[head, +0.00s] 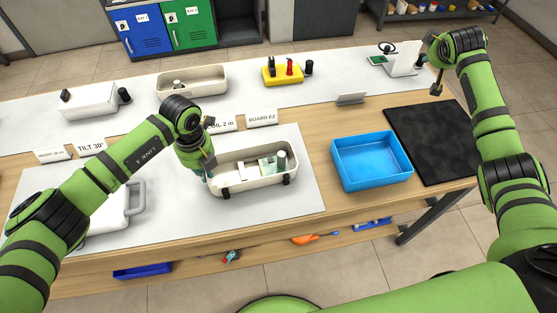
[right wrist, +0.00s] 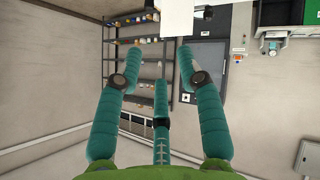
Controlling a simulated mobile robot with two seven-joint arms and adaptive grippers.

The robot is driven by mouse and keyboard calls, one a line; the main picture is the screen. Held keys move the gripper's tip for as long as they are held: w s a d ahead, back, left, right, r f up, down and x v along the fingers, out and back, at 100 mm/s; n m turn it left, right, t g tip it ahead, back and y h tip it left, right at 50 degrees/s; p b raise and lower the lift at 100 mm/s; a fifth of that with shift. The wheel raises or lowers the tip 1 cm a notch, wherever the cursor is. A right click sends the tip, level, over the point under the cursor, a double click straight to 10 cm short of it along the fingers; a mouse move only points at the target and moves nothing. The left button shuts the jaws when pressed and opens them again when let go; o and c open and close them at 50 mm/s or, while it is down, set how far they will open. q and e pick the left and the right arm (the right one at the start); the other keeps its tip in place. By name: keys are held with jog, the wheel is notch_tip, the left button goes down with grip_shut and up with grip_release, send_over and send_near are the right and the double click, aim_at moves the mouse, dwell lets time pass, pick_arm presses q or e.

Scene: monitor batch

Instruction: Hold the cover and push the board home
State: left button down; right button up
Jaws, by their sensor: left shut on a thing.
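A cream-white open shell, which looks like the cover (head: 236,187), lies on the grey mat at the front of the bench. A pale green and white part, likely the board (head: 268,164), sits inside its right half; I cannot tell how deep it is seated. My left gripper (head: 208,176) is at the shell's left end, shut on the cover's edge, its fingertips mostly hidden by the wrist. My right gripper (right wrist: 160,52) is open and empty in the right wrist view, raised away from the shell, near the bench's back right in the head view.
A blue tray (head: 371,185) stands right of the shell, beside a black pad (head: 432,148). Behind are label cards (head: 262,120), another white shell (head: 215,80), a yellow tool holder (head: 283,78) and a white stand (head: 403,62). A white handled case (head: 118,205) lies left.

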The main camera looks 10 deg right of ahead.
jog(key=w+a+f+n+g+y, duration=0.1)
jog(key=w+a+f+n+y, duration=0.15)
jog(key=a, duration=1.05)
jog(key=n+g+y, duration=0.3)
jog(key=n+g, duration=0.5)
jog(key=n, duration=0.5)
send_over(281, 154)
jog(key=shift+m, duration=0.25)
jog(key=f, duration=0.6)
jog(key=shift+w+d, duration=0.15)
jog(key=shift+w, duration=0.1)
jog(key=shift+s+f, duration=0.2)
jog(key=shift+s, duration=0.05)
jog(key=shift+f, duration=3.3)
grip_shut()
